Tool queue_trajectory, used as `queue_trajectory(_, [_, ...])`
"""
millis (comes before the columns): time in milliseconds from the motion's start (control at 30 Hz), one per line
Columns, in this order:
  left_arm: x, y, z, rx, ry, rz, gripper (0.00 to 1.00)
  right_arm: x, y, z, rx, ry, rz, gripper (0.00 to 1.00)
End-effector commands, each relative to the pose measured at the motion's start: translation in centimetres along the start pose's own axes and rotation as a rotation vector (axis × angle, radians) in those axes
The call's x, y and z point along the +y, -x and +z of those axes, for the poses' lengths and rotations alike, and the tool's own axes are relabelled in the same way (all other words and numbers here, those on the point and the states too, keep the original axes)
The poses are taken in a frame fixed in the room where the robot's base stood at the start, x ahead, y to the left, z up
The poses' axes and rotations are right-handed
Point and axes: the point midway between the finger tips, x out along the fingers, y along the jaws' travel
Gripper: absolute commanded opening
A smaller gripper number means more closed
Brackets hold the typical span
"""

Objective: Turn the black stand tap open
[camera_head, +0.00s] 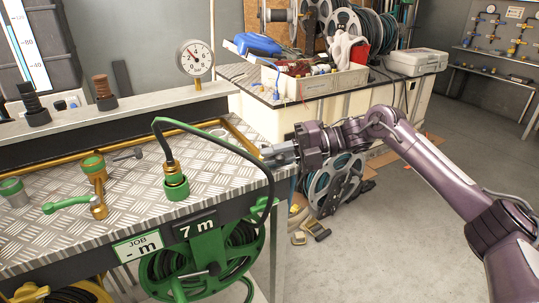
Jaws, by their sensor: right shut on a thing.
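A brass tap (97,190) with a green lever (66,203) stands on the checker-plate bench; its lever points left. I see no tap that is plainly black. A black ribbed fitting (33,104) stands on the rear ledge at the far left; I cannot tell whether it is a tap. A black hose (205,132) rises from a green connector (175,184) and arcs right to the bench's right edge. My right gripper (267,153) is there, shut on the hose. The jaws partly hide the grip. My left gripper is out of view.
A pressure gauge (194,57) stands on the rear ledge (130,106). A green hose reel (190,264) hangs below the bench front. A grey reel (334,185) is behind my right gripper. A cluttered second bench (350,107) stands behind. Floor at the right is mostly clear.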

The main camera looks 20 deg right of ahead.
Motion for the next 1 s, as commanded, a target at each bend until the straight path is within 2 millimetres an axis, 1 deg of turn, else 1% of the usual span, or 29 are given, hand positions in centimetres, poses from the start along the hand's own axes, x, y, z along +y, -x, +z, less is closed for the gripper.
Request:
queue_trajectory(467, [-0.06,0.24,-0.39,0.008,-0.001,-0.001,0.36,-0.08,0.25,-0.01,0.004,-0.002,-0.002,0.00])
queue_trajectory(500, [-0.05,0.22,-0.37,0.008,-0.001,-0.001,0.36,-0.08,0.24,-0.01,0.004,-0.002,-0.002,0.19])
queue_trajectory(633, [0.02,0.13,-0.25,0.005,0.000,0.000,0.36,-0.07,0.22,-0.01,0.004,-0.001,-0.001,0.35])
queue_trajectory(900, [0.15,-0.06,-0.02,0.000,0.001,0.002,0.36,-0.05,0.24,-0.01,0.004,0.000,-0.001,0.35])
queue_trajectory(1000, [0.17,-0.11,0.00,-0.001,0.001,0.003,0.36,-0.06,0.92,0.04,0.002,0.001,-0.002,0.35])
